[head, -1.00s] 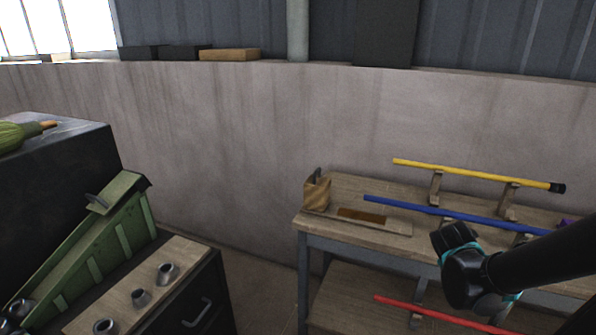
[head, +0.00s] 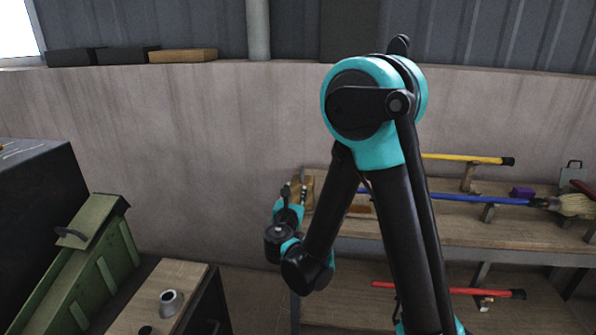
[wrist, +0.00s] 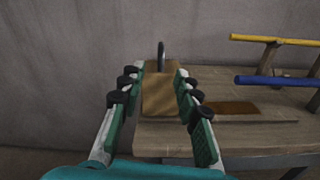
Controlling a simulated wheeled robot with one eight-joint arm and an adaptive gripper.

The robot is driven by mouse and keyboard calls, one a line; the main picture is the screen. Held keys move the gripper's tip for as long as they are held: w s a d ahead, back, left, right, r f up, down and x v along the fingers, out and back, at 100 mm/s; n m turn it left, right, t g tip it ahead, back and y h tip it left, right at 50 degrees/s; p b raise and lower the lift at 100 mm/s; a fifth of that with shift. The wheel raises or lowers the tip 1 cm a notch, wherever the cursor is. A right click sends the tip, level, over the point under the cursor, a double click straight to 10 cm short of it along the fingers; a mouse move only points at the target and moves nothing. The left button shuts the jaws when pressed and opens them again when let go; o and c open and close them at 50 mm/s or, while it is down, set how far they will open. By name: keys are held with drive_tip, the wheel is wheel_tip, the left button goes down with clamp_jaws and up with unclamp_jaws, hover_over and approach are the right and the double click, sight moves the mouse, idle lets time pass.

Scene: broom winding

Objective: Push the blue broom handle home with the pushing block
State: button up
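The wooden pushing block (wrist: 160,94) stands on the left end of the bench, with a dark upright handle on it. In the wrist view my gripper (wrist: 161,88) is open, and its two fingers appear on either side of the block. I cannot tell whether they touch it. The block also shows partly behind my arm in the head view (head: 308,186). The blue broom handle (head: 478,198) lies on supports to the right of the block, with a straw broom head (head: 576,205) at its far right end. The handle's left end shows in the wrist view (wrist: 270,81), apart from the block.
A yellow handle (head: 470,158) lies on supports behind the blue one. A red handle (head: 500,292) lies on the lower shelf. A purple block (head: 522,192) sits on the bench (head: 450,222). A green ramp-like container (head: 75,262) stands at left. A pale wall closes the back.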

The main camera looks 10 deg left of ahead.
sight(302, 168)
drive_tip(key=w, duration=1.5)
drive_tip(key=shift+w+d, duration=0.3)
drive_tip(key=shift+d, duration=0.05)
clamp_jaws()
